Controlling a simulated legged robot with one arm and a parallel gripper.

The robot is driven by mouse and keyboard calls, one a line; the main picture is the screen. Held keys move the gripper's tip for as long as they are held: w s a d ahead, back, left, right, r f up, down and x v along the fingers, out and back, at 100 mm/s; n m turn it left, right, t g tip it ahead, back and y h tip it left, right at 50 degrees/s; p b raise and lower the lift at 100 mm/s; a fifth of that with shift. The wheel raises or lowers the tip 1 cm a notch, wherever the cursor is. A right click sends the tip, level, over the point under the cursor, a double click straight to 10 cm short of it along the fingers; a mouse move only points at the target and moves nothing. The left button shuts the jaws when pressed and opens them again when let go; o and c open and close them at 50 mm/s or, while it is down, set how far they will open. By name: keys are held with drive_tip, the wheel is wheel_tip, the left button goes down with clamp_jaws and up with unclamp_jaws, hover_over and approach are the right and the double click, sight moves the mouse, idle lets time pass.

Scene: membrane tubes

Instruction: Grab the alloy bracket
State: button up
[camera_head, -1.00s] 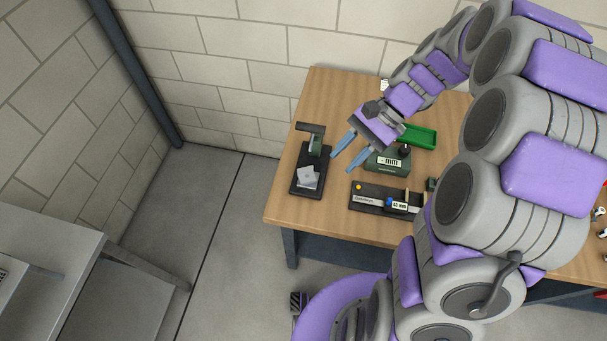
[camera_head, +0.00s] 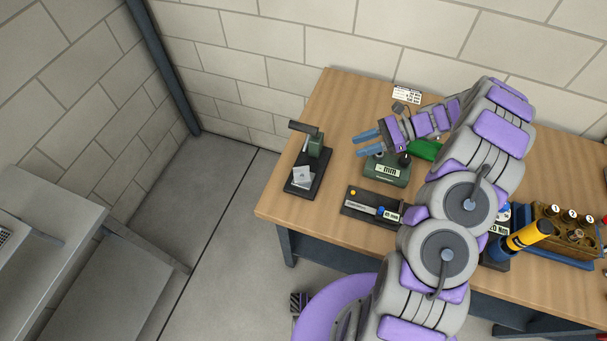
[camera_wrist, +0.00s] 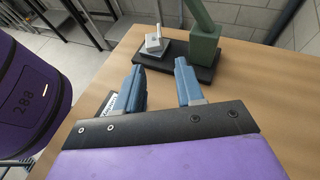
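A small light grey metal piece, which looks like the alloy bracket (camera_head: 302,174), lies on the black base of a green press-like tool (camera_head: 315,146) at the table's left end. In the wrist view, the bracket (camera_wrist: 153,43) is a flat plate with a thin upright part, beyond my fingertips. My gripper (camera_head: 358,145) is open and empty, to the right of the bracket and pointing left, apart from it. In the wrist view, its two blue fingers (camera_wrist: 160,66) are spread, with bare tabletop between them.
A green device marked "mm" (camera_head: 388,170) and a dark gauge block (camera_head: 371,206) stand right of the press. A green tray (camera_head: 425,150) is partly behind my arm. Bottles in a brown rack (camera_head: 566,233) stand far right. Wood is clear left of the gauge.

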drive_tip(key=b, duration=0.2)
approach(304, 167)
drive_tip(key=a, duration=0.3)
drive_tip(key=x, duration=0.2)
drive_tip(key=f+b+x, duration=0.1)
drive_tip(key=x, duration=0.2)
drive_tip(key=shift+s+f, duration=0.1)
drive_tip(key=shift+s, duration=0.1)
drive_tip(key=shift+a, duration=0.3)
drive_tip(key=shift+d, duration=0.1)
drive_tip(key=shift+c, duration=0.4)
drive_tip(key=shift+d, duration=0.15)
drive_tip(key=shift+c, duration=1.4)
clamp_jaws()
